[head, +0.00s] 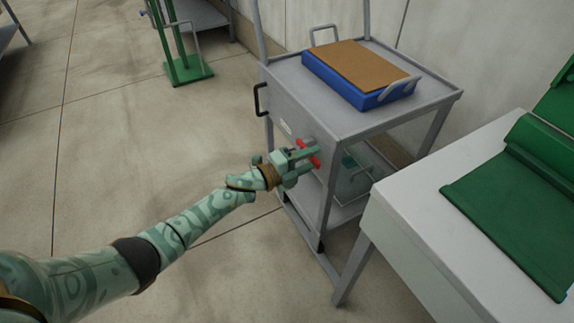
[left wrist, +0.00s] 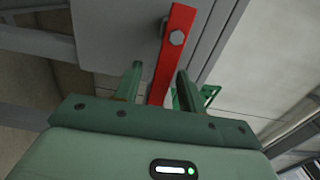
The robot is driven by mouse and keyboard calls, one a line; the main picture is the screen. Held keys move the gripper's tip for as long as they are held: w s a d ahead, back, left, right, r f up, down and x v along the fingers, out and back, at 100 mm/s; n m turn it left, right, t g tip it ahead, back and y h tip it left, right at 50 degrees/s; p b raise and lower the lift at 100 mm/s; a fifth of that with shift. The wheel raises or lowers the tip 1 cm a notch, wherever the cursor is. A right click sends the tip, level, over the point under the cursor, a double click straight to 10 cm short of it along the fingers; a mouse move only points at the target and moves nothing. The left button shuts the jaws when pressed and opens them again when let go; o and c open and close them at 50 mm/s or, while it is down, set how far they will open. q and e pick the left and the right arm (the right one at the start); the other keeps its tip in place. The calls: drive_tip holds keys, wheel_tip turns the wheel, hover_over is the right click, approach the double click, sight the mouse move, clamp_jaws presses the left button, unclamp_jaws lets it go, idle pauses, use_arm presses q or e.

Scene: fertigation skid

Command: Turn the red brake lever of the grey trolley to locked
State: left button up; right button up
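The grey trolley (head: 296,98) stands right of centre in the head view. Its red brake lever (head: 313,160) is on the near side panel, partly hidden by my left gripper (head: 308,160). In the left wrist view the red lever (left wrist: 178,52) is a flat bar with a bolt near its upper end, against the grey panel (left wrist: 110,40). The lever's lower part lies between the two fingers of my left gripper (left wrist: 159,75), with gaps seen beside it. The fingers are apart and not shut on it. My right gripper is not in view.
A blue tray with a brown top (head: 362,68) sits on the trolley. A black handle (head: 261,99) sticks out at its left. A white table (head: 425,205) with a green piece (head: 510,200) stands close at right. The floor at left is clear up to a green stand (head: 188,70).

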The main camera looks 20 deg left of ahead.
use_arm(q)
drive_tip(key=p+v, duration=0.3)
drive_tip(key=v, duration=1.2)
drive_tip(key=shift+s+a+p, duration=0.15)
drive_tip(key=shift+a+p, duration=0.05)
drive_tip(key=shift+p, duration=0.1)
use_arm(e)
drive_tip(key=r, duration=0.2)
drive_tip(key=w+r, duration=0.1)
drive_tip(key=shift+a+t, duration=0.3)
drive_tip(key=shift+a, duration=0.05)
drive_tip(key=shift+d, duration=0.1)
